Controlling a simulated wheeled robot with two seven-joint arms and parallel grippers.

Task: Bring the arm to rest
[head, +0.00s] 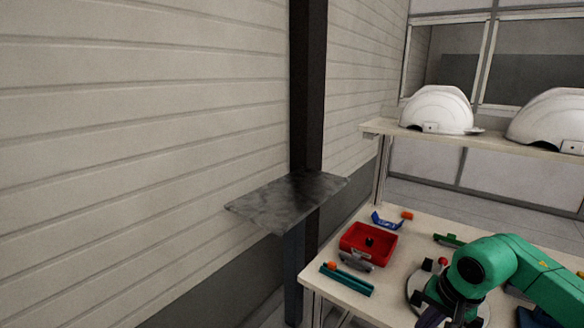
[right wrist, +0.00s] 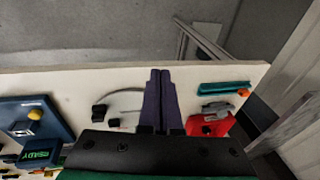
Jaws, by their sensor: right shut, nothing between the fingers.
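My right arm (head: 520,268) is green and reaches in from the right edge of the head view, over the table. My right gripper (right wrist: 160,74) shows in the right wrist view with its dark purple fingers pressed together and nothing between them. In the head view only part of this gripper (head: 432,316) shows, at the bottom edge. In the right wrist view the fingers lie over the pale table top, apart from the objects around them. My left gripper is in neither view.
The table (head: 408,232) carries a red tray (head: 357,238), a teal piece (head: 346,279) and a blue piece (head: 386,222). A shelf behind holds white helmet shells (head: 436,108). A dark post with a grey plate (head: 285,200) stands left. The wrist view also shows a blue tray (right wrist: 28,112).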

